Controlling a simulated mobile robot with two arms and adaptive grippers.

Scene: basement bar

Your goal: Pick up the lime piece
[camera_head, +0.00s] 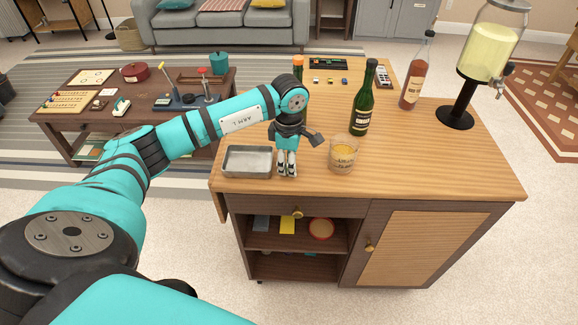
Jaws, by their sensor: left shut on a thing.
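My left gripper (287,172) points down at the front of the wooden bar top, between a metal tray and a glass. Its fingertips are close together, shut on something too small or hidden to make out. I cannot tell a lime piece apart in this view. The shallow metal tray (233,175) is just left of the gripper and looks empty. My right gripper is not in view.
A green bottle (362,102), a reddish bottle (415,75) and a drink dispenser (480,70) stand behind and to the right on the bar top (440,160). Its front right part is clear. A low table (130,110) stands at the left.

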